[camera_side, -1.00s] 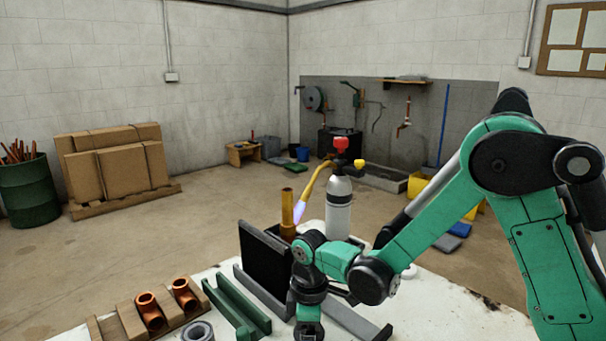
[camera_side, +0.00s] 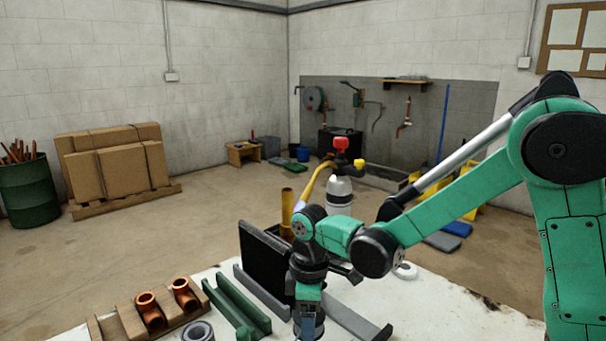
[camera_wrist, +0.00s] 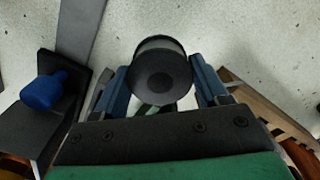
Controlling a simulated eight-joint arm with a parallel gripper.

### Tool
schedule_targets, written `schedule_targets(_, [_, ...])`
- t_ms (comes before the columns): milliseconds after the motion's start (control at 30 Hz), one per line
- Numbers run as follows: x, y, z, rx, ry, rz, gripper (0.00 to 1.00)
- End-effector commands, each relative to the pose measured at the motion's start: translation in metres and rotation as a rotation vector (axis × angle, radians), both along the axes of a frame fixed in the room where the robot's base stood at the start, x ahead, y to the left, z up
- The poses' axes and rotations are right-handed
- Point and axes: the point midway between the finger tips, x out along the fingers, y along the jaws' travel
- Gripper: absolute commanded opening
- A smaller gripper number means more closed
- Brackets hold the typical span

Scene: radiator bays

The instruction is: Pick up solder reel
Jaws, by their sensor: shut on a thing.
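The solder reel (camera_wrist: 162,72) shows in the wrist view as a dark round spool with a hub, seen end-on. It sits between the two blue fingers of my gripper (camera_wrist: 163,88), which are shut on it from both sides. Pale, speckled tabletop shows around it. In the side view my gripper (camera_side: 309,325) points down in front of the black upright plate, near the bottom edge of the picture. Its fingertips and the reel are cut off there.
A black upright plate (camera_side: 262,262) stands just behind my gripper. Green channel rails (camera_side: 238,306), a wooden rack with copper fittings (camera_side: 152,309) and a grey ring (camera_side: 198,331) lie to the left. A torch bottle (camera_side: 339,192) stands behind. The white table (camera_side: 440,310) is clear at right.

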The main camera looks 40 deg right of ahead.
Motion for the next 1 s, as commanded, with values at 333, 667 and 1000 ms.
schedule_targets(333, [-0.001, 0.000, 0.079, 0.000, 0.000, 0.000, 0.00])
schedule_targets(667, [0.000, 0.000, 0.142, 0.000, 0.000, 0.000, 0.00])
schedule_targets(1000, [0.001, -0.011, 0.160, 0.000, 0.000, -0.214, 0.00])
